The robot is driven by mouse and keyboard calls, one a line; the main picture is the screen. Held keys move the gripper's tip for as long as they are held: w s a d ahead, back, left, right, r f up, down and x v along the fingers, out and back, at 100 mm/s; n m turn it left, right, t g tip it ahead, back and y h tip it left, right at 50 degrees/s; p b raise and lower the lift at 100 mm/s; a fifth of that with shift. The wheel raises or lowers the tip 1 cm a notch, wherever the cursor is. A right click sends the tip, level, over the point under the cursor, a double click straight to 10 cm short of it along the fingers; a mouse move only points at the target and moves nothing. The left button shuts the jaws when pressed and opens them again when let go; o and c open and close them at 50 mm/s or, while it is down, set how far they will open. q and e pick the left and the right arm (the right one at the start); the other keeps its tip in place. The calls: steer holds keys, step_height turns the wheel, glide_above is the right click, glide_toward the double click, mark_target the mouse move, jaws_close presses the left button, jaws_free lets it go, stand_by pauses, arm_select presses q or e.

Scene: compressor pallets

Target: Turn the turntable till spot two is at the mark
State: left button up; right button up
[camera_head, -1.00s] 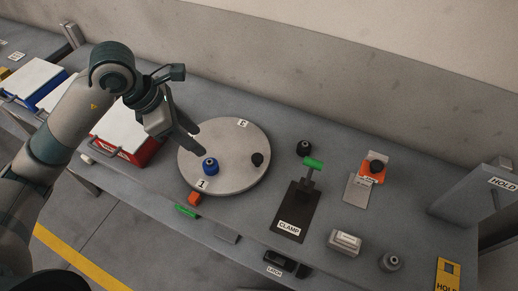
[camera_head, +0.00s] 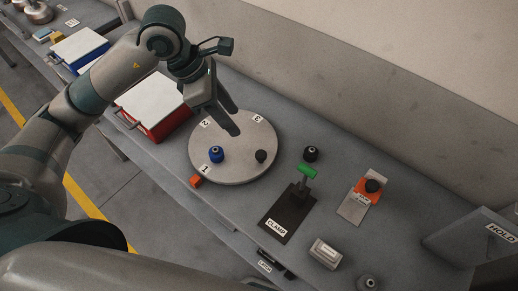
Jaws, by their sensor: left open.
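The round grey turntable (camera_head: 236,172) lies on the bench, with number tags near its rim. Tag 1 (camera_head: 205,169) is at the front left, beside an orange block (camera_head: 196,181) at the rim that looks like the mark. Tag 2 (camera_head: 205,123) is at the back left and tag 3 (camera_head: 258,118) at the back right. A blue knob-like part (camera_head: 216,154) stands near tag 1 and a black one (camera_head: 261,156) at the right. My left gripper (camera_head: 233,120) is open and empty over the far part of the turntable; I cannot tell whether it touches. My right gripper is out of view.
A red box with a white lid (camera_head: 153,104) stands left of the turntable, a blue one (camera_head: 80,48) beyond it. To the right are a black clamp plate with a green handle (camera_head: 287,213), a black part (camera_head: 311,153), an orange fixture (camera_head: 367,194) and a light block (camera_head: 324,253).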

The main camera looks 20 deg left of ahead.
arm_select(q)
steer(key=f, duration=0.1)
steer(key=p, duration=0.2)
glide_toward(261, 154)
steer(key=p+x, duration=0.3)
steer(key=x, duration=0.3)
steer(key=shift+d+f, duration=0.15)
steer(key=shift+f, duration=0.2)
steer(key=shift+w+d+f, duration=0.15)
steer(key=shift+d+f, duration=0.05)
steer(key=shift+f, duration=0.5)
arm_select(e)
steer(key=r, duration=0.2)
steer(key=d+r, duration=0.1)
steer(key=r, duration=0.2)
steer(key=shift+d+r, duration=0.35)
arm_select(q)
jaws_close()
steer(key=shift+w, duration=0.1)
